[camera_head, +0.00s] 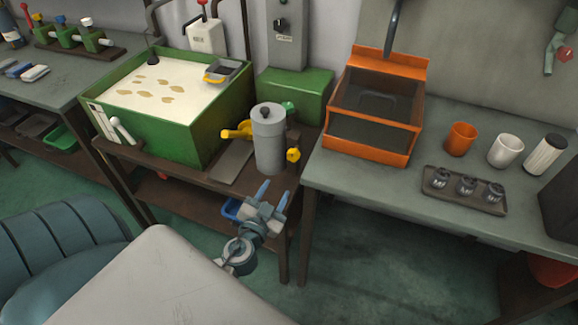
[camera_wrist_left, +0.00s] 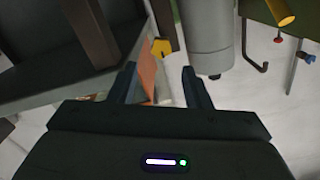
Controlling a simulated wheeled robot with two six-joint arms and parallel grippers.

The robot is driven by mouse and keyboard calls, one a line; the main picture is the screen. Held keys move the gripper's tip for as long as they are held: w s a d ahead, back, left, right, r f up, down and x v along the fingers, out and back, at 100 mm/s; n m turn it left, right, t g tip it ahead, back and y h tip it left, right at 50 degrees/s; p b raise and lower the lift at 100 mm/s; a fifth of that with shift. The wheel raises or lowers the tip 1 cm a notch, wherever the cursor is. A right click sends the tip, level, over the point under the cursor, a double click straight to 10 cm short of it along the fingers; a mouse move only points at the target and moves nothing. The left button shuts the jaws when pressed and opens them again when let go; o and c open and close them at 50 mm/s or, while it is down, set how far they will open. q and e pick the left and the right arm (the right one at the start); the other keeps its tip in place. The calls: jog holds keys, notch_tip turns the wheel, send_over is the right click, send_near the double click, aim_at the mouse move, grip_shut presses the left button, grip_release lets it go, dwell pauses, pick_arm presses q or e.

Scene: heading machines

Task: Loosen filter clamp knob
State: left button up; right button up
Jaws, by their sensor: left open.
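A grey cylindrical filter housing (camera_head: 269,145) with a dark top knob stands at the edge of the brown bench. A small yellow knob (camera_head: 293,155), which looks like the clamp knob, sits low on its right side. My left gripper (camera_head: 272,194) is open and empty, below and in front of the housing, its blue fingers pointing up toward it. In the left wrist view the yellow knob (camera_wrist_left: 161,48) shows just beyond the gap between the open fingers (camera_wrist_left: 158,76), apart from them. The grey housing (camera_wrist_left: 207,35) is to its right. My right gripper is not in view.
A yellow handle (camera_head: 238,131) sticks out left of the housing. A green tank (camera_head: 200,135) with pale liquid stands to the left, and an orange-framed box (camera_head: 368,150) on the right bench. A blue bin (camera_head: 231,209) sits on the lower shelf.

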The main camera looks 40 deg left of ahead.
aim_at(293, 157)
pick_arm(q)
jog(key=shift+t, duration=0.3)
jog(key=p+x, duration=0.1)
jog(key=x, duration=0.2)
jog(key=r+p+x, duration=0.1)
jog(key=x, duration=0.2)
jog(key=p+x, duration=0.2)
jog(key=x, duration=0.2)
jog(key=shift+w+d+r, duration=0.1)
jog(key=shift+w+r, duration=0.05)
jog(key=shift+r, duration=0.1)
jog(key=shift+w, duration=0.3)
jog(key=shift+c, duration=0.2)
jog(key=c, duration=0.7)
jog(key=shift+o, duration=0.2)
jog(key=shift+f, duration=0.1)
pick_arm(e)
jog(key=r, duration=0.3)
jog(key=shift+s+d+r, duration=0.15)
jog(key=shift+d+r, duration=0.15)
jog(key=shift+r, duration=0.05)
